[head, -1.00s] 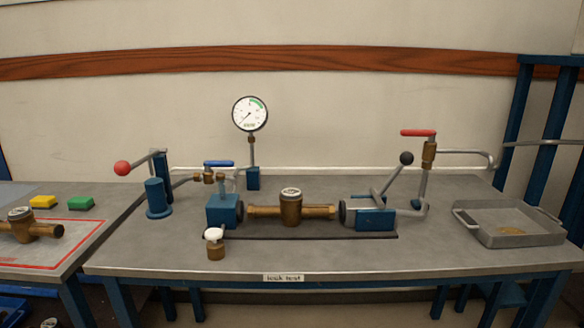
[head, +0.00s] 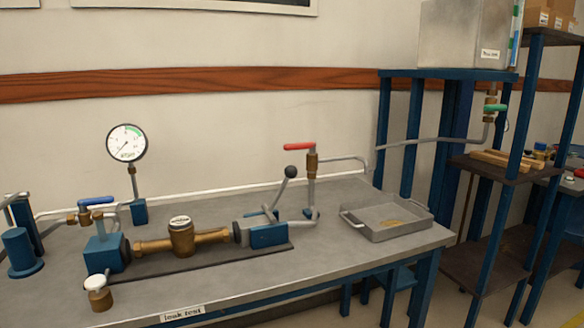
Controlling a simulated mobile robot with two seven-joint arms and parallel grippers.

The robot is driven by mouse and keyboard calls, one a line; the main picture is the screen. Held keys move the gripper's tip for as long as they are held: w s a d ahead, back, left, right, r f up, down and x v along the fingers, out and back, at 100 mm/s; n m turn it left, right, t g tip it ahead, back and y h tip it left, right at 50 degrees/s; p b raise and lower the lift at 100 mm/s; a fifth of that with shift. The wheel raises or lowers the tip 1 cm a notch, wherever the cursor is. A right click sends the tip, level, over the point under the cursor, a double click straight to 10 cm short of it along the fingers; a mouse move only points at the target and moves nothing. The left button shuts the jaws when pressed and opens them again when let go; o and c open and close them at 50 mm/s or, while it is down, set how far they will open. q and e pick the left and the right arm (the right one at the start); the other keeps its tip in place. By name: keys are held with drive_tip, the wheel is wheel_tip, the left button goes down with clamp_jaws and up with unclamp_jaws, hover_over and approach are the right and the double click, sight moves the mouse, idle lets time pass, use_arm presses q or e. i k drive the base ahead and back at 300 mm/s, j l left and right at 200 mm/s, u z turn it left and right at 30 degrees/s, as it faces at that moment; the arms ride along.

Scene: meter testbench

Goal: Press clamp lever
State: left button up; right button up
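The clamp lever (head: 284,186) is a grey rod with a black ball knob (head: 291,172). It stands up, tilted to the right, from the blue clamp block (head: 268,235) right of the middle of the test bench. A brass water meter (head: 181,238) lies between this clamp and the blue block (head: 105,254) on the left. Its right end meets or nearly meets the clamp; I cannot tell if it is pressed tight. Neither of my grippers is in view.
A red-handled valve (head: 312,162) stands just right of the lever. A grey tray (head: 387,218) sits at the bench's right end. A pressure gauge (head: 126,143) and a blue-handled valve (head: 96,203) are at the left. A blue rack (head: 400,130) stands beyond the bench.

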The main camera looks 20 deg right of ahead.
sight(290, 172)
drive_tip(key=i+l, duration=0.1)
drive_tip(key=l, duration=0.35)
drive_tip(key=i+l, duration=0.1)
drive_tip(key=l, duration=0.8)
drive_tip(key=i+l, duration=0.15)
drive_tip(key=l, duration=0.3)
